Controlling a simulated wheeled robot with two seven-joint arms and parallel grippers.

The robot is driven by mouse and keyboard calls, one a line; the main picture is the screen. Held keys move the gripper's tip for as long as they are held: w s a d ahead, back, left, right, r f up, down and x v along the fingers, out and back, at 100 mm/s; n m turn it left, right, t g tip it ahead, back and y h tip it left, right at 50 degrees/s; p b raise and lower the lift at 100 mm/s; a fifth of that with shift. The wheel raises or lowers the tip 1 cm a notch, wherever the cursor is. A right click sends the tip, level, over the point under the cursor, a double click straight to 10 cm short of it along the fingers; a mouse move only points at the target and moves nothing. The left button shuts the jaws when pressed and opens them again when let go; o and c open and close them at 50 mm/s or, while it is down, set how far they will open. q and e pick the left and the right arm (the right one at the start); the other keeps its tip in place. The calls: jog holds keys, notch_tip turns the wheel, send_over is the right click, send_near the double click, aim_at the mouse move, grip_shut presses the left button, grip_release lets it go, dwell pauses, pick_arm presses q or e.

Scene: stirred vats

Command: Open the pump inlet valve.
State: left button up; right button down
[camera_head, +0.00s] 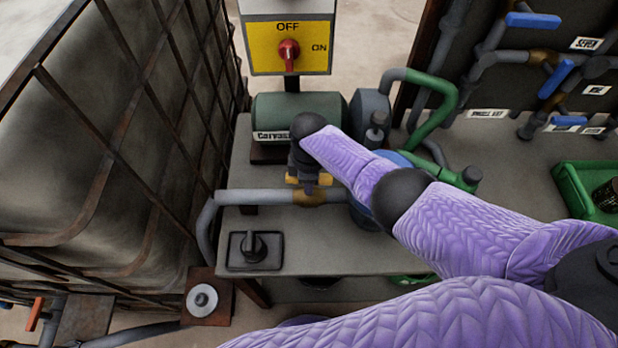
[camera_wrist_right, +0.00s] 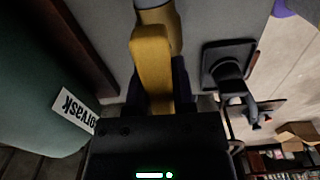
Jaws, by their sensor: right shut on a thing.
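The inlet pipe (camera_head: 250,197) runs grey across the front of the pump bench, with a brass valve body (camera_head: 308,197) in it. A yellow valve handle (camera_head: 325,180) shows at both sides of my right gripper (camera_head: 308,176), just above the valve body. In the right wrist view the yellow handle (camera_wrist_right: 152,62) lies between the two dark fingers of the gripper (camera_wrist_right: 158,88), which is shut on it. Beyond the handle, part of the valve body (camera_wrist_right: 162,15) shows. The gripper hides part of the handle, so its exact angle is hard to tell. My left gripper is not in view.
The green pump motor (camera_head: 290,112) stands behind the valve, under a yellow switch box (camera_head: 262,50) marked OFF and ON. A black knob on a plate (camera_head: 254,250) sits in front. A caged tank (camera_head: 90,150) stands left. Green pipework (camera_head: 440,95) is to the right.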

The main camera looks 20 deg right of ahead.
jog(key=shift+n, duration=0.5)
jog(key=shift+c, duration=2.3)
grip_release()
notch_tip(320, 180, up, 9)
jog(key=p, duration=0.5)
jog(key=shift+r+p, duration=0.45)
jog(key=shift+r, duration=0.05)
jog(key=shift+f, duration=0.1)
